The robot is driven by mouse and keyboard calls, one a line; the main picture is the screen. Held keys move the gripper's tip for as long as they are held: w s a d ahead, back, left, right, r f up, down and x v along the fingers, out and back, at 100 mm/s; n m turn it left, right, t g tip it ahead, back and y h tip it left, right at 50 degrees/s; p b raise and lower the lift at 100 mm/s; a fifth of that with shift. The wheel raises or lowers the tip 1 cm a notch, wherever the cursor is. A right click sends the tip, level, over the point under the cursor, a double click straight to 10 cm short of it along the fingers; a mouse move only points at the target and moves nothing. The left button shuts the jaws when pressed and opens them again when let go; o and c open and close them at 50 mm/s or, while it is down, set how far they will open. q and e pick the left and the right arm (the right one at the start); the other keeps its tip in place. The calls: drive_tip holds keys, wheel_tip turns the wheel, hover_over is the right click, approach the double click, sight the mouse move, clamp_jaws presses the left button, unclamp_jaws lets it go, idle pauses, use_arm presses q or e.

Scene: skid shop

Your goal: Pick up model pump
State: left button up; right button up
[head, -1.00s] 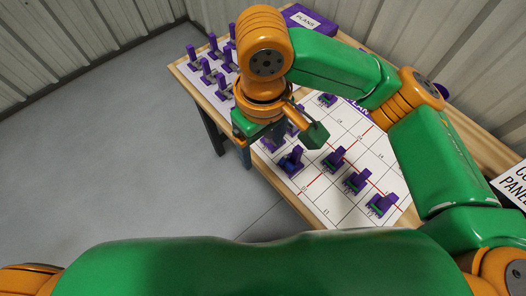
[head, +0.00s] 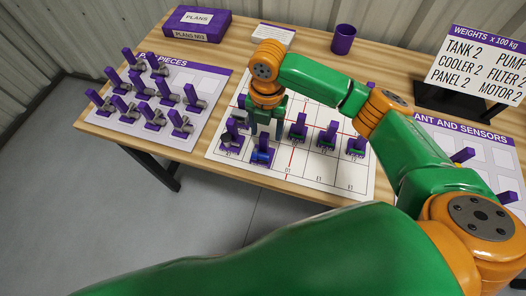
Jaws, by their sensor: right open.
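Small models with purple upright handles stand on the white gridded plan sheet (head: 330,182). One has a blue body (head: 262,153), near the front left of the sheet. I cannot tell for sure which one is the model pump. A greyish model (head: 232,136) stands left of the blue one, and models with green bases (head: 328,138) stand to the right. My right gripper (head: 266,130) points down over the sheet, just behind the blue model, with its fingers apart and nothing seen between them. It partly hides what stands behind it. My left gripper is out of view.
A sheet of several purple-handled grey pieces (head: 205,82) lies at the left. A purple plans box (head: 196,24), a purple cup (head: 343,40) and a weights sign (head: 476,66) stand behind. Another sheet (head: 490,150) is at the right. The plan's front is clear.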

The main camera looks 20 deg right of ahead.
sight(265, 141)
drive_tip(key=f, duration=0.4)
drive_tip(key=shift+s+a+f+p, duration=0.2)
drive_tip(key=shift+f+p, duration=0.1)
drive_tip(key=shift+f, duration=0.05)
clamp_jaws()
